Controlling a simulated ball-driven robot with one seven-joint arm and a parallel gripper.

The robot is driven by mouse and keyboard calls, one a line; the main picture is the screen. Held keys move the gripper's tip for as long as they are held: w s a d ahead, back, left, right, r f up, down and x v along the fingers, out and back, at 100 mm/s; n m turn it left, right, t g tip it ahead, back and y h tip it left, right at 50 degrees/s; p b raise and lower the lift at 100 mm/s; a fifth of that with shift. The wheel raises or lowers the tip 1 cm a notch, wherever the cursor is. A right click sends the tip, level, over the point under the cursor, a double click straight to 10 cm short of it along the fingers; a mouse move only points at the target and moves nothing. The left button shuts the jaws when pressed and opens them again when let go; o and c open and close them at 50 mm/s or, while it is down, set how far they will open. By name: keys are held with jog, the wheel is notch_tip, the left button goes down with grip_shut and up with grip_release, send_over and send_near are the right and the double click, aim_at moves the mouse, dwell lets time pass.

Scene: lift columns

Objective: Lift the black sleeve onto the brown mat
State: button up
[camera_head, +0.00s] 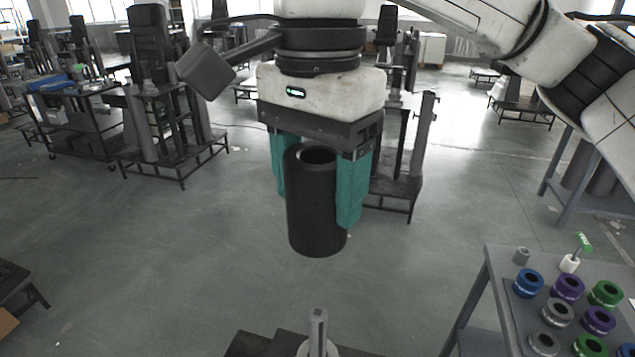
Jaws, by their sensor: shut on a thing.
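The black sleeve (313,212) is a dark hollow cylinder, held upright with its open top showing. My gripper (320,188) has teal fingers, one on each side of the sleeve, and is shut on it. The sleeve hangs in the air with open floor behind it. I cannot make out a brown mat in this view.
A grey post (318,330) stands on a dark base at the bottom middle. At the lower right, a grey table (492,290) carries several coloured rings, including a blue ring (528,283). Dark column stands (160,125) fill the back left. Bare floor lies left of the sleeve.

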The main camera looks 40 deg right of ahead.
notch_tip(320, 180, up, 8)
jog(key=p, duration=0.5)
jog(key=shift+r+p, duration=0.25)
jog(key=shift+p, duration=0.1)
dwell(0.9)
